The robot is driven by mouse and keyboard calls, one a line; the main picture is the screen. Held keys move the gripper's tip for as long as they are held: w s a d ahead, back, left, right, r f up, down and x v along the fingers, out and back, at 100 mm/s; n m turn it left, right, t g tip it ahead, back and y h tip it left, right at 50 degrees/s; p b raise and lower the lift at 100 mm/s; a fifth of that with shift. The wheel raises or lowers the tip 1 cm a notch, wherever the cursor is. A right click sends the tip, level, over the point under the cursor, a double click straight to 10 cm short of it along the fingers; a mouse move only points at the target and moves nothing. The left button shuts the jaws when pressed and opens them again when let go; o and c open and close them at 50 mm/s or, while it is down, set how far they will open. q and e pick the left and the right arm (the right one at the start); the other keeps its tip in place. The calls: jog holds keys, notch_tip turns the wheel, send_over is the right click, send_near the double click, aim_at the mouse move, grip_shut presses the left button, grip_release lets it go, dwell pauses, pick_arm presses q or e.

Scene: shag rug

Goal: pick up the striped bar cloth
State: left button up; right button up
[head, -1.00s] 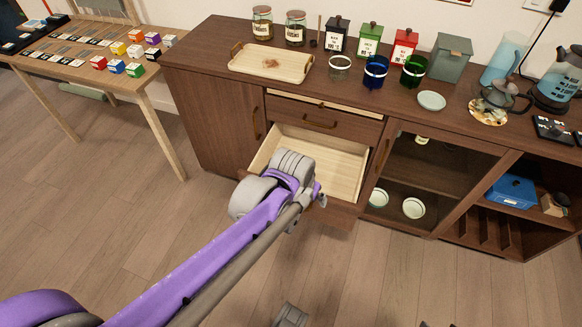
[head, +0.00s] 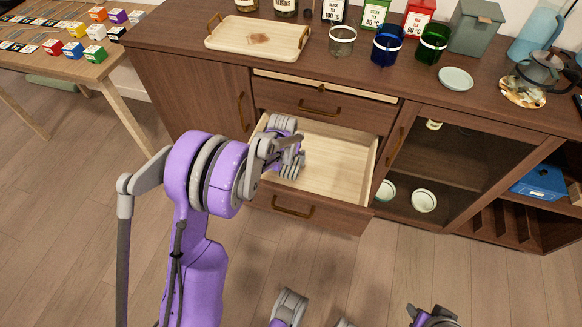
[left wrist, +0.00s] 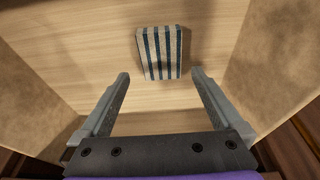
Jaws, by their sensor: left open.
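The striped bar cloth (left wrist: 160,54), white with blue stripes, lies folded on the drawer floor in the left wrist view. I cannot make it out in the head view, where my arm covers part of the drawer. The open wooden drawer (head: 345,165) is pulled out of the cabinet. My left gripper (left wrist: 160,76) is open and empty, with its fingers on either side of the cloth's near end in the picture; whether they are level with it I cannot tell. In the head view the left gripper (head: 290,165) reaches into the drawer. My right gripper is not clearly seen.
The drawer's side walls (left wrist: 275,60) stand close around the left gripper. A shallower drawer (head: 325,108) is above the open one. The cabinet top holds a wooden tray (head: 258,38), glasses and tins. A table with colored boxes stands at the left.

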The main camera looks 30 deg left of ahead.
aim_at(291, 166)
pick_arm(q)
jog(key=shift+b+x, duration=0.8)
jog(key=shift+x, duration=2.5)
jog(key=shift+s+f, duration=0.1)
jog(key=shift+f, duration=0.2)
jog(key=shift+c, duration=0.2)
jog(key=c, duration=1)
jog(key=shift+r, duration=0.3)
jog(key=shift+c, duration=0.2)
notch_tip(291, 166, up, 10)
jog(key=p, duration=0.2)
